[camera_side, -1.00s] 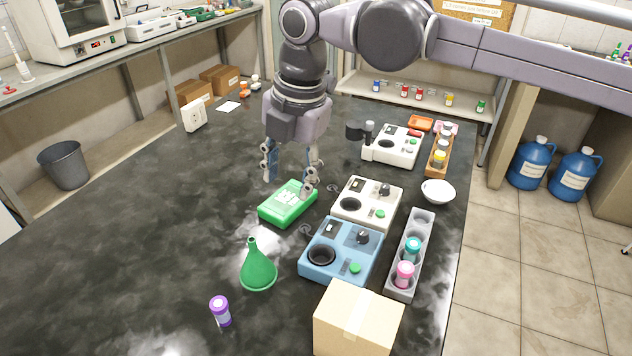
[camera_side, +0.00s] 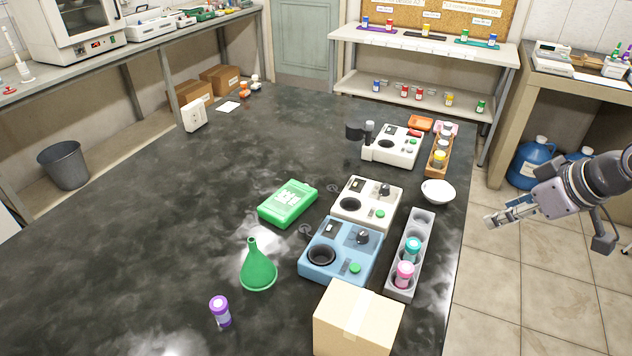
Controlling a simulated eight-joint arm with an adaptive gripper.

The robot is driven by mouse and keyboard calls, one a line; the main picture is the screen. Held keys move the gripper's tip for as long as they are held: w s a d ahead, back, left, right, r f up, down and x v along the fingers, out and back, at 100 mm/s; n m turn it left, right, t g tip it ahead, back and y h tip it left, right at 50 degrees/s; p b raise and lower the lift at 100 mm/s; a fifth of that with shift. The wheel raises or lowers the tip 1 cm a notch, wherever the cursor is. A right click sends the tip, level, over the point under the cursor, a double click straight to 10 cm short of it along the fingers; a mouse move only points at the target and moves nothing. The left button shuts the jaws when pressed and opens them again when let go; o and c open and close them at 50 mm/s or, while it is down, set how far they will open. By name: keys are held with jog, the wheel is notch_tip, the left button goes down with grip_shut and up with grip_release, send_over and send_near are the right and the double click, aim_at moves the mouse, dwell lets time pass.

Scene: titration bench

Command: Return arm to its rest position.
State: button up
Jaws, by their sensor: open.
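My gripper (camera_side: 489,221) is at the right of the view, beyond the right edge of the black bench (camera_side: 150,235), over the tiled floor. Its fingers point left and it is open, with nothing seen between them. It is apart from everything on the bench. The rest of my arm runs out of the picture at the right edge.
On the bench stand a green box (camera_side: 288,204), green funnel (camera_side: 258,268), purple-capped vial (camera_side: 219,311), blue device (camera_side: 340,250), white device (camera_side: 366,203), grey rack (camera_side: 400,290) with capped vials, white bowl (camera_side: 438,192) and cardboard box (camera_side: 358,320). The bench's left half is largely clear.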

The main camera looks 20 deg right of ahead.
jog(key=shift+s+d+f+m+t, duration=0.3)
jog(key=shift+s+d+f+m, duration=0.6)
jog(key=shift+s+f+m, duration=0.25)
